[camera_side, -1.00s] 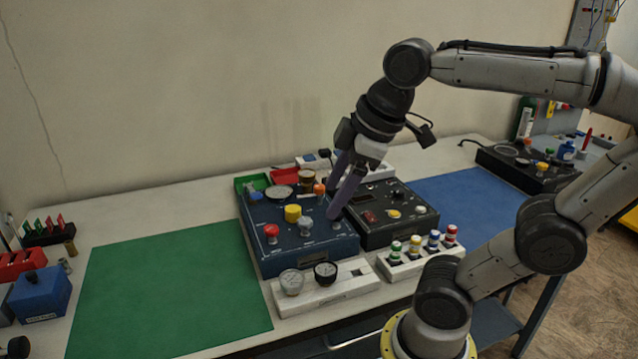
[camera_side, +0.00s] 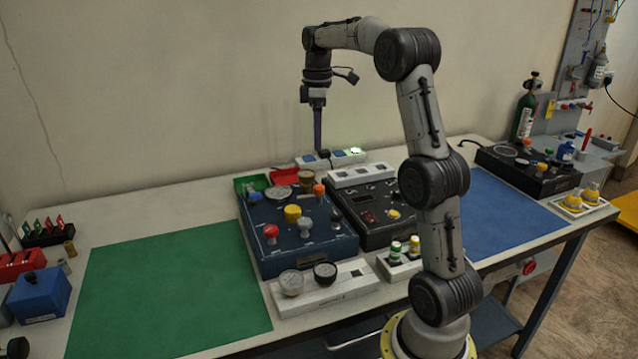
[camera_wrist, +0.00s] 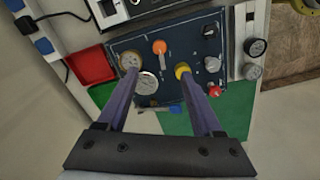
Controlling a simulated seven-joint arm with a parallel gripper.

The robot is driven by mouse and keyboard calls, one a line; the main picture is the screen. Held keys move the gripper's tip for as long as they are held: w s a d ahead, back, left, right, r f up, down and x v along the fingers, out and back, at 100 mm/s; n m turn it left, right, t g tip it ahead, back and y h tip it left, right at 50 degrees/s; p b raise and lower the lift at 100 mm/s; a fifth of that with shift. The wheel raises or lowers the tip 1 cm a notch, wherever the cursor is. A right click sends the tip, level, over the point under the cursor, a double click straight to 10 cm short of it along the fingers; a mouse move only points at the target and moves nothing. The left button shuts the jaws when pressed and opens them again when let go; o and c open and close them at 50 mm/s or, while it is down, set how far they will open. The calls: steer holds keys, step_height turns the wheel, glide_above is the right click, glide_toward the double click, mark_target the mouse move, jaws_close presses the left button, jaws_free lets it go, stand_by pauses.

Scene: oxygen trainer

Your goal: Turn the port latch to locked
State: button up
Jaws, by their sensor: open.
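The dark blue panel (camera_side: 275,260) stands mid-table and carries several knobs and fittings. It has a red knob (camera_side: 271,231), a yellow knob (camera_side: 292,213), an orange knob (camera_side: 319,190), grey knobs (camera_side: 306,225) and a brass fitting (camera_side: 306,182). I cannot tell which of these is the port latch or how it is turned. My gripper (camera_side: 320,151) points down, raised above the back of the table near the power strip. In the wrist view my gripper (camera_wrist: 160,76) is open with nothing between its fingers; the orange knob (camera_wrist: 159,47) and yellow knob (camera_wrist: 182,70) show past the fingertips.
A black panel (camera_side: 370,212) adjoins on the right, partly behind my arm. A white power strip (camera_side: 346,157) with a green light lies behind. A red tray (camera_wrist: 92,66) is beside the blue panel. Gauges (camera_side: 291,282) stand in front. The green mat (camera_side: 170,290) is clear.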

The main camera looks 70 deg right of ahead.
mark_target(319, 186)
step_height(319, 186, down, 14)
steer(key=shift+s+r, duration=0.1)
steer(key=shift+r, duration=0.05)
stand_by(0.4)
jaws_close()
